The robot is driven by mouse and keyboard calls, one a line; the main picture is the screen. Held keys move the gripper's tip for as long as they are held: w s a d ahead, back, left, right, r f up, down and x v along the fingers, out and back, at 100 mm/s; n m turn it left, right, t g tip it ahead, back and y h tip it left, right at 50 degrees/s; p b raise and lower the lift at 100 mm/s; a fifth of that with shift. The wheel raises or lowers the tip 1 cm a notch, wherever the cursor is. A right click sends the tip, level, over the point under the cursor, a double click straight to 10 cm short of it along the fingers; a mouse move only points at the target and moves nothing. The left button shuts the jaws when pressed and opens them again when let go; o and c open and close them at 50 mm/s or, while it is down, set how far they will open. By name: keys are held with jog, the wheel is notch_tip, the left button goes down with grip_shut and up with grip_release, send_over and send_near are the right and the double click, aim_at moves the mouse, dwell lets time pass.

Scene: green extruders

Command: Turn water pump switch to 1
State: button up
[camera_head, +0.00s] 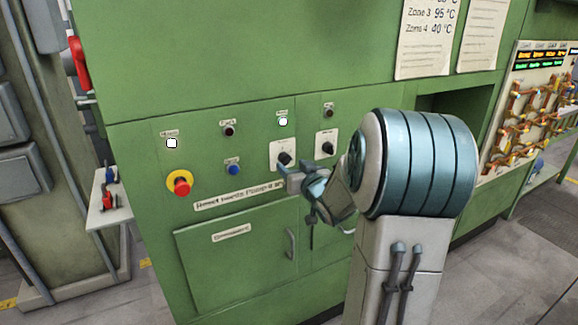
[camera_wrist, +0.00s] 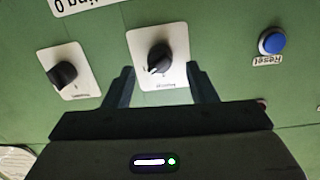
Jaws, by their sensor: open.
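Two black rotary switches on white plates are on the green panel. The left switch (camera_head: 284,158) is beside the blue button, and it also shows in the wrist view (camera_wrist: 159,57). The right switch (camera_head: 327,148) shows at the left of the wrist view (camera_wrist: 63,75). The small plate labels are too blurred to tell which is the water pump switch. My gripper (camera_wrist: 160,71) is open, with one finger on each side of the plate near the blue button. In the head view, my gripper (camera_head: 292,170) is close to that plate. Contact cannot be told.
A blue reset button (camera_head: 233,170) shows also in the wrist view (camera_wrist: 272,42). A red emergency button (camera_head: 182,186) is further left. Indicator lamps line the panel above. A cabinet door with a handle (camera_head: 291,243) is below.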

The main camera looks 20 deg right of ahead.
jog(key=s, duration=1)
jog(key=shift+s+r+b, duration=0.2)
jog(key=shift+r+b, duration=0.15)
jog(key=shift+b, duration=0.1)
jog(key=shift+a, duration=0.15)
